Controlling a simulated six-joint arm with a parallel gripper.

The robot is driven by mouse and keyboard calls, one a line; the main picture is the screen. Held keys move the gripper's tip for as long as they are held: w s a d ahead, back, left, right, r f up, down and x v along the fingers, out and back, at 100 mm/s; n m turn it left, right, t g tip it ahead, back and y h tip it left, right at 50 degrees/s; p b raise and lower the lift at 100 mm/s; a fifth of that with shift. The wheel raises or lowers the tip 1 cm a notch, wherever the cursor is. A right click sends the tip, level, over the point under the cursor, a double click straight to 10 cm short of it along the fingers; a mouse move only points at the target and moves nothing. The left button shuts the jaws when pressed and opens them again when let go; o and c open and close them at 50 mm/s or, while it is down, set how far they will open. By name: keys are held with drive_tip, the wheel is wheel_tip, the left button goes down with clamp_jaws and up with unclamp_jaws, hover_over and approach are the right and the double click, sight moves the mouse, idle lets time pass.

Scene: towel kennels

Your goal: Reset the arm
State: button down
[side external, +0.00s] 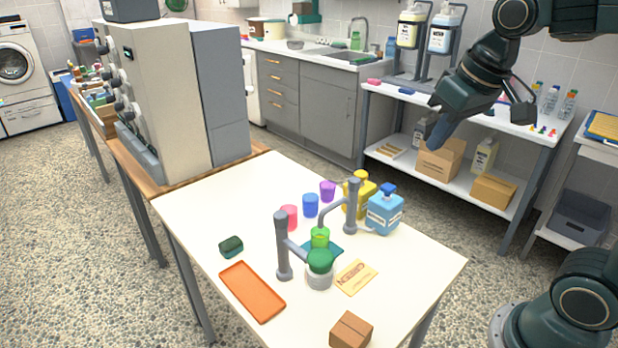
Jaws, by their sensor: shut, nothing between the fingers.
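My gripper (441,134) hangs in the upper right of the side external view, dark with bluish fingers pointing down and to the left. It is shut with nothing between the fingers. It is in the air, clear of the white table (200,207) and of everything on it. In the picture it lies in front of the shelf unit at the back.
On the table stand two grey posts with side arms (283,245), colored cups (289,217), yellow and blue bottles (384,210), a green-lidded jar (319,270), a card (356,277), an orange tray (252,291), a dark green sponge (231,247) and a brown box (351,331).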

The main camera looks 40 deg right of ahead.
drive_tip(key=s+a+f+n+t, duration=0.1)
drive_tip(key=s+a+f, duration=0.1)
drive_tip(key=s, duration=0.7)
drive_tip(key=shift+s+f+n, duration=0.2)
drive_tip(key=shift+f+n, duration=0.1)
drive_tip(key=shift+f, duration=0.5)
